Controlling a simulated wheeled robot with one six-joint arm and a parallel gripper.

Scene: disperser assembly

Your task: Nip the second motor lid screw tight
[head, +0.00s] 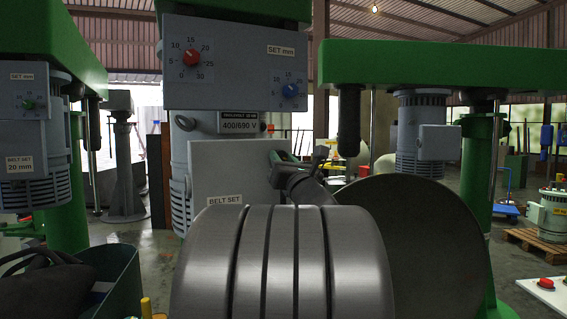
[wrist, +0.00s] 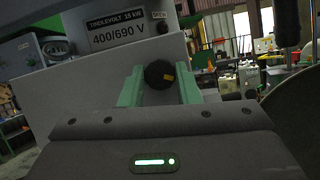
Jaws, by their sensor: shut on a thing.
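The motor lid (head: 222,165) is a light grey panel with a BELT SET label, on the central green-and-grey machine in the head view. In the wrist view its grey face (wrist: 92,90) fills the left and middle. My gripper (wrist: 161,84) has green fingers on either side of a dark round screw head (wrist: 157,73) with a yellow mark, and is shut on it. In the head view my gripper (head: 284,158) is at the lid's right edge; the screw cannot be made out there. How deep the screw sits is hidden. No other lid screw can be clearly made out.
A control box (head: 236,62) with red and blue dials and a 400/690 V plate (head: 240,122) sit above the lid. A large grey disc (head: 425,235) stands close on the right. Similar green machines stand left and right. A dark green bin (head: 115,280) is at lower left.

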